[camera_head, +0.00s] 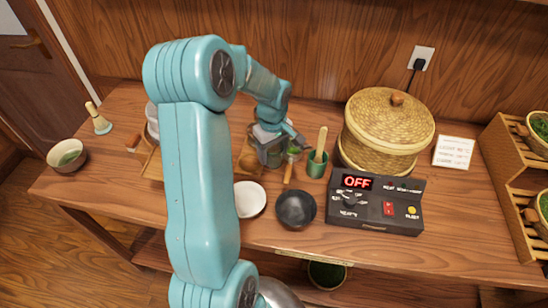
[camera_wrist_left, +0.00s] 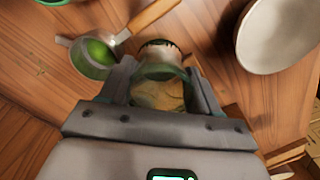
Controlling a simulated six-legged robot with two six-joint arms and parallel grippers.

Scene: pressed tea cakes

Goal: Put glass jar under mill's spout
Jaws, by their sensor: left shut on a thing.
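My left gripper (camera_head: 275,150) is over the middle of the wooden table, beside the green cup. In the left wrist view, the left gripper (camera_wrist_left: 160,76) is shut on the small glass jar (camera_wrist_left: 160,62), with one finger on each side. The jar's rim faces away from my wrist. In the head view I cannot make the jar out behind the gripper. A pale grey round thing (camera_head: 152,118), perhaps the mill, shows at the left edge of my arm. My arm hides most of it, and no spout shows. My right gripper is not in view.
A green-filled strainer (camera_wrist_left: 92,53) lies close to the jar. A green cup (camera_head: 317,167) holds a wooden scoop. A white bowl (camera_head: 250,199), dark bowl (camera_head: 296,209), control box (camera_head: 375,201) reading OFF and woven basket (camera_head: 387,128) surround the gripper. Bare table shows at left.

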